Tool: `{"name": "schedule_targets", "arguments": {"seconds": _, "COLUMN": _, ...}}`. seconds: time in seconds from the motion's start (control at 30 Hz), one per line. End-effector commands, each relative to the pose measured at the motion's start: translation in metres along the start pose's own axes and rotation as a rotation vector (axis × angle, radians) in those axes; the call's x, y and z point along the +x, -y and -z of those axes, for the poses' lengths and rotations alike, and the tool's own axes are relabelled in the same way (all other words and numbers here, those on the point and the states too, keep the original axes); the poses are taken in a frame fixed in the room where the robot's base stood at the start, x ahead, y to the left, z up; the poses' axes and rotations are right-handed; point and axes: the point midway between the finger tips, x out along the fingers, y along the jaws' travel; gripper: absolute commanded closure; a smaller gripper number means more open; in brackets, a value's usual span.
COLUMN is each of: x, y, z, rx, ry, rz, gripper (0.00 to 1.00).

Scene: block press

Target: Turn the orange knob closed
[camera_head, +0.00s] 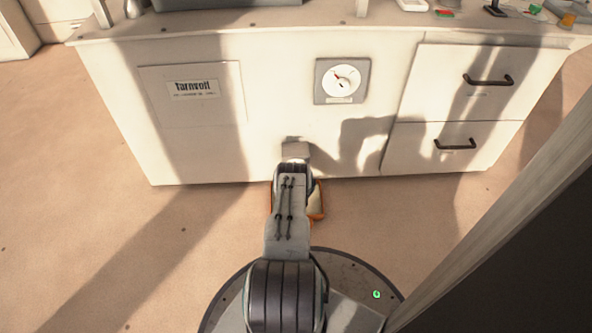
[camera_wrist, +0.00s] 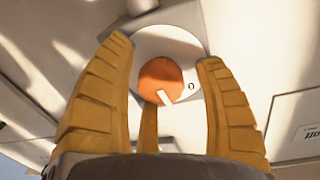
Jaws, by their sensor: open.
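The orange knob (camera_wrist: 161,80) is in the wrist view, mounted on a pale round plate (camera_wrist: 185,42). Its white pointer mark lies at the knob's lower edge, slightly right of centre. A small dark "0" is printed on the plate to the right of the knob. My gripper (camera_wrist: 164,50) is open, with yellow ribbed fingers to the left and right of the knob and a third one below it. Gaps show between the side fingers and the knob; I cannot tell whether the third finger touches it.
A white cabinet (camera_head: 270,110) stands ahead. A dark post or panel edge (camera_head: 500,270) fills the lower right. Floor is clear at left.

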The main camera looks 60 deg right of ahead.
Motion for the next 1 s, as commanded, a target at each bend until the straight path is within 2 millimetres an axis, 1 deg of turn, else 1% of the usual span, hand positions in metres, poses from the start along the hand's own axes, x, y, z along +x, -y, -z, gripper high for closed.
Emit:
{"name": "schedule_targets", "arguments": {"seconds": 0.17, "x": 0.0, "y": -0.0001, "z": 0.0, "rx": 0.0, "ry": 0.0, "rz": 0.0, "gripper": 0.36}}
{"name": "schedule_targets", "arguments": {"seconds": 0.8, "x": 0.0003, "y": -0.0001, "z": 0.0, "rx": 0.0, "ry": 0.0, "rz": 0.0, "gripper": 0.93}}
{"name": "schedule_targets", "arguments": {"seconds": 1.0, "x": 0.0006, "y": -0.0003, "z": 0.0, "rx": -0.001, "ry": 0.0, "rz": 0.0, "gripper": 0.94}}
